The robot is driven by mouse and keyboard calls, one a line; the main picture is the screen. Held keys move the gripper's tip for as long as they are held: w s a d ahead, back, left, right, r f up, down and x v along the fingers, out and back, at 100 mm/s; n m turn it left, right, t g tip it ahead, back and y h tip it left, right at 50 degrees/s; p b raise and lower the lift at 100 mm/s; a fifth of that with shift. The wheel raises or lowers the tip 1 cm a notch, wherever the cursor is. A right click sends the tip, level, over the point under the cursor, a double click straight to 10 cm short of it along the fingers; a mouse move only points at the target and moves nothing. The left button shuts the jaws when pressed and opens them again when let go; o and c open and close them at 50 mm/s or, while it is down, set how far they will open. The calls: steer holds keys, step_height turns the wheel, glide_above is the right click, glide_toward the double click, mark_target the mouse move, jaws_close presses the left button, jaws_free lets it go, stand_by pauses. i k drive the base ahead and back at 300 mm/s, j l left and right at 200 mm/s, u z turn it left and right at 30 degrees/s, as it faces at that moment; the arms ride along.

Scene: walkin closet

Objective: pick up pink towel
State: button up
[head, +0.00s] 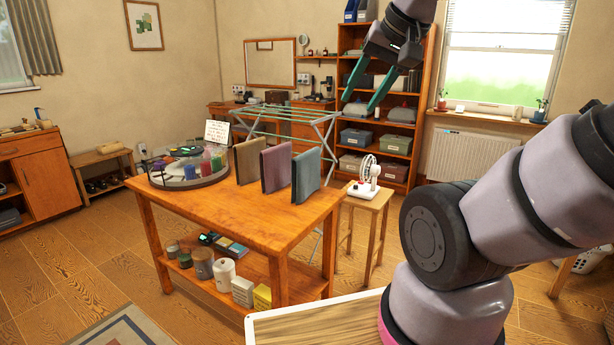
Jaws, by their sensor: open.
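The pink towel (276,167) stands upright on the wooden table (222,212). It is the middle one of three folded towels, with a tan towel (247,160) to its left and a blue towel (307,175) to its right. Small gaps show between them. My gripper (362,97) is raised in the air, above and to the right of the towels in the picture. Its two green fingers are apart, with nothing between them.
A round tray (167,183) with colourful jars and a small sign (216,132) stand at the table's left. A drying rack (285,113) is behind the towels. A stool (366,197) with a white fan (367,178) stands right of the table. The table's front is clear.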

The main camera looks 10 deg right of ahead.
mark_target(275, 162)
steer(key=u, duration=0.55)
steer(key=i+l+u, duration=0.25)
steer(key=l+u, duration=0.25)
steer(key=l, duration=0.25)
steer(key=i+l+u, duration=0.25)
steer(key=l, duration=0.15)
steer(key=i+l, duration=0.1)
steer(key=l, duration=0.6)
steer(key=i+l+u, duration=0.1)
steer(key=l, duration=1.25)
steer(key=i+u, duration=0.05)
